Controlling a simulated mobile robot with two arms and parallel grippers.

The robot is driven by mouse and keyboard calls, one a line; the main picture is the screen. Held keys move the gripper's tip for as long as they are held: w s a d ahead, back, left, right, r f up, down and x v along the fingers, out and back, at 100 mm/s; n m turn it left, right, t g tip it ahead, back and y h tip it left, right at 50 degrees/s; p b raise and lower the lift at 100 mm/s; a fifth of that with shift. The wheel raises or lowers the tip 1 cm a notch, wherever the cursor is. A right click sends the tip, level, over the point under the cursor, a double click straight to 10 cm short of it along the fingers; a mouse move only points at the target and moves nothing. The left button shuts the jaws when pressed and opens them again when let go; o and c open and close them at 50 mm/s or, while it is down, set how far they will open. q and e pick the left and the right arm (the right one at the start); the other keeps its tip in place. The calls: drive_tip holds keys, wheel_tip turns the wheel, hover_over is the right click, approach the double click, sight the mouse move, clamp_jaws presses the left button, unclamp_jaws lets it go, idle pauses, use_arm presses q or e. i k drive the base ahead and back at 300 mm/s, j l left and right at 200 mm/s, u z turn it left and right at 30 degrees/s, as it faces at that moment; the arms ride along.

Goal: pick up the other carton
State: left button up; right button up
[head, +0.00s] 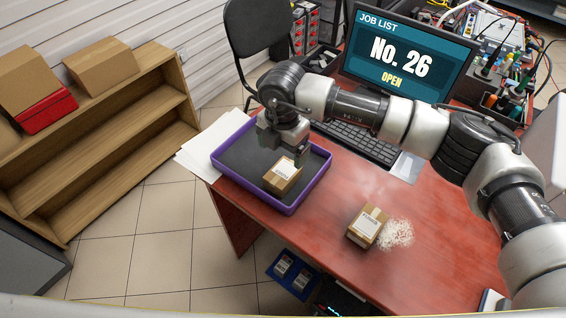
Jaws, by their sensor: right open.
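One small brown carton (282,175) with a white label lies in the purple-rimmed tray (238,180) on the red desk. My right gripper (284,150) is open over the tray, just behind that carton; I cannot tell whether a finger touches it. A second small brown carton (367,227) with a white label stands on the desk, to the right of the tray and nearer the front edge. It is clear of my right gripper. My left gripper is not in view.
A pale scattered patch (396,235) lies right beside the second carton. A keyboard (358,142) and a monitor (408,52) reading "No. 26 OPEN" stand behind. White papers (205,150) lie left of the tray. The desk in front of my arm is mostly clear.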

sight(366, 226)
drive_tip(key=z, duration=0.8)
drive_tip(key=k+j+u, duration=0.65)
drive_tip(key=i+j, duration=0.1)
